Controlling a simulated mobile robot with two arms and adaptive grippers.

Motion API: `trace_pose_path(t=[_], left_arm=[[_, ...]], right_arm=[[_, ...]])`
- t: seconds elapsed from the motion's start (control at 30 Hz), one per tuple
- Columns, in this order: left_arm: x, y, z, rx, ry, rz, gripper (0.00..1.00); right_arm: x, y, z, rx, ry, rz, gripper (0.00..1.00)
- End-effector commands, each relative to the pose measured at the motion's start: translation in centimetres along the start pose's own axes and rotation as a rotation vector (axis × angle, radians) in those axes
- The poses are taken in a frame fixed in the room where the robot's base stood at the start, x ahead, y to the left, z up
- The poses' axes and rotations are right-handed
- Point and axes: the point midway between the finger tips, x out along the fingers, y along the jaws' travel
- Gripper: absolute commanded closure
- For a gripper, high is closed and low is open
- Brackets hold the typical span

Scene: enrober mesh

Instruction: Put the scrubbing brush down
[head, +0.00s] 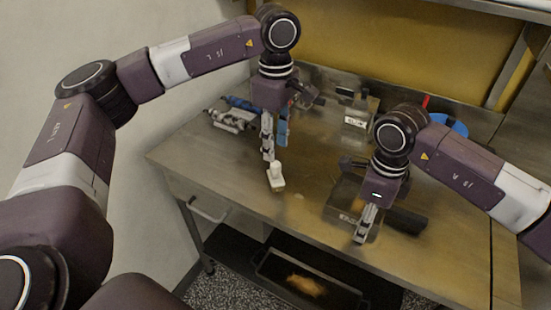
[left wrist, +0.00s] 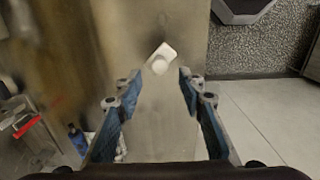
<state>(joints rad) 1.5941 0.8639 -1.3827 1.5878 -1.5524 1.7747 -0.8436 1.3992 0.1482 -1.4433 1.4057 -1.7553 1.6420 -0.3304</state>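The scrubbing brush, a small whitish block with a rounded knob (head: 276,180), appears to rest on the metal table near its front left edge. In the left wrist view the brush (left wrist: 161,59) shows just beyond and between the fingertips, apart from both. My left gripper (head: 270,153) points down above the brush. Its blue-padded fingers (left wrist: 160,79) are spread with nothing between them. My right gripper (head: 364,224) hangs low over the table's front right, beside a dark block; its finger gap is not clear.
The metal table (head: 230,170) has free room around the brush. Blue and grey items (head: 232,118) lie at the back left. A dark block (head: 405,219) is near my right gripper. A black tray (head: 325,285) with brownish stuff sits below the table's front.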

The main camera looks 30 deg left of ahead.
Motion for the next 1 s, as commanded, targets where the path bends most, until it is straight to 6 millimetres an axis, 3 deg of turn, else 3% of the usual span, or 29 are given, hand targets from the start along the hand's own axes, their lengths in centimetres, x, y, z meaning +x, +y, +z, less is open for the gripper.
trace_pose_path(t=[0.1,0.3,0.73,0.83,1.0], left_arm=[[-2.3,0.1,0.0,0.0,-0.001,0.003,0.64],[-4.3,0.0,0.0,0.0,0.0,0.0,0.64],[-4.6,0.0,0.0,0.0,0.0,-0.001,0.64],[-4.6,0.0,0.0,-0.009,0.0,-0.001,0.6],[-4.6,0.0,-0.1,-0.131,-0.006,-0.002,0.6]], right_arm=[[0.0,0.0,0.0,0.0,0.0,0.0,0.6],[0.0,0.0,0.0,0.0,0.0,0.0,0.6],[0.0,0.0,0.0,0.0,0.0,0.0,0.6],[0.0,0.0,0.0,0.0,0.0,0.0,0.6],[0.0,0.0,0.0,0.0,0.0,0.0,0.6]])
